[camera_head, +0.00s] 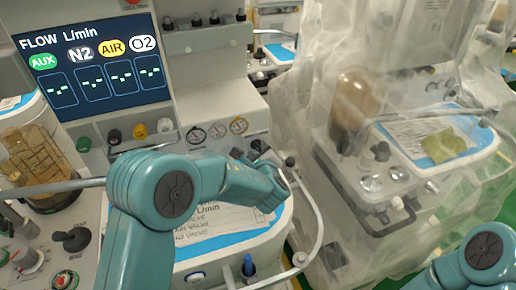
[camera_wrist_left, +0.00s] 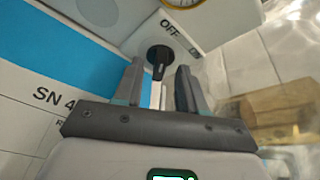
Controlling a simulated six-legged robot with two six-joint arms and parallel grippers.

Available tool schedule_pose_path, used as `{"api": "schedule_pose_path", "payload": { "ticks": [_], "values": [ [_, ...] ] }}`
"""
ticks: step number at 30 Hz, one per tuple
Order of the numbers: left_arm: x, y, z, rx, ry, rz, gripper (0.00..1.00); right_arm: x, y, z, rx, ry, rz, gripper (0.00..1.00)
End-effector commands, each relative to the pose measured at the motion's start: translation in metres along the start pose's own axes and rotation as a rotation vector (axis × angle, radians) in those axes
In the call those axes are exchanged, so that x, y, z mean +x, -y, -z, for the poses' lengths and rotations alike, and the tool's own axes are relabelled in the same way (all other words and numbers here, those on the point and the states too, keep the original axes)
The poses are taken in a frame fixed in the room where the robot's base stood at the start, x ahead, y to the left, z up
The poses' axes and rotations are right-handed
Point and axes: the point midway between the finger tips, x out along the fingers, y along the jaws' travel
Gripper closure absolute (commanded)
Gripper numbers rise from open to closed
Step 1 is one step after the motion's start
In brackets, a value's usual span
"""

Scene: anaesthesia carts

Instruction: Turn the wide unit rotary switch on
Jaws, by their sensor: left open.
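The rotary switch (camera_wrist_left: 159,57) is a small black knob on a pale panel in the left wrist view. Its handle points down in that picture, and the word OFF is printed just above and to its right. My left gripper (camera_wrist_left: 159,76) is open, with one finger on each side of the knob; I cannot tell whether either touches it. In the head view my left gripper (camera_head: 250,155) is at the front panel of the wide unit (camera_head: 200,85), below its gauges, and hides the switch. My right gripper is outside the frames; only part of the right arm shows at lower right.
The wide unit's flow display (camera_head: 93,62) is lit. A curved pale rail (camera_head: 315,215) runs beside my left wrist. A second cart under a translucent plastic cover (camera_head: 310,90) stands on the right. An amber canister (camera_head: 35,155) is at the left.

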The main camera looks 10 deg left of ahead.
Motion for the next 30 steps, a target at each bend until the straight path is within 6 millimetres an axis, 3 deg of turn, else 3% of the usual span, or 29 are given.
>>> {"api": "schedule_pose_path", "payload": {
  "ticks": [4, 12, 14, 16, 17, 30],
  "values": [
    [0.0116, -0.0002, -0.0005, -0.001, 0.001, -0.001, 0.6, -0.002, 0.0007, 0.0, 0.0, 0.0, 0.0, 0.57],
    [0.014, 0.0, -0.0006, -0.001, 0.001, 0.0, 0.6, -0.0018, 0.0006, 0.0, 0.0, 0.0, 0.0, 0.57],
    [0.0139, 0.0, -0.0006, -0.001, 0.001, 0.0, 0.76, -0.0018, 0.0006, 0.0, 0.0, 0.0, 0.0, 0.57],
    [0.0138, 0.0, -0.0006, -0.001, 0.001, 0.0, 0.99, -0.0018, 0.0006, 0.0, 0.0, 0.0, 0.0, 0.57],
    [0.0137, 0.0, -0.0006, -0.001, 0.001, 0.0, 1.0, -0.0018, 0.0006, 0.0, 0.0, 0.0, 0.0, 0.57],
    [0.0133, 0.0018, -0.0012, 0.062, 0.002, -0.026, 1.0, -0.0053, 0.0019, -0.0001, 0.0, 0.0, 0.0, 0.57]
  ]
}}
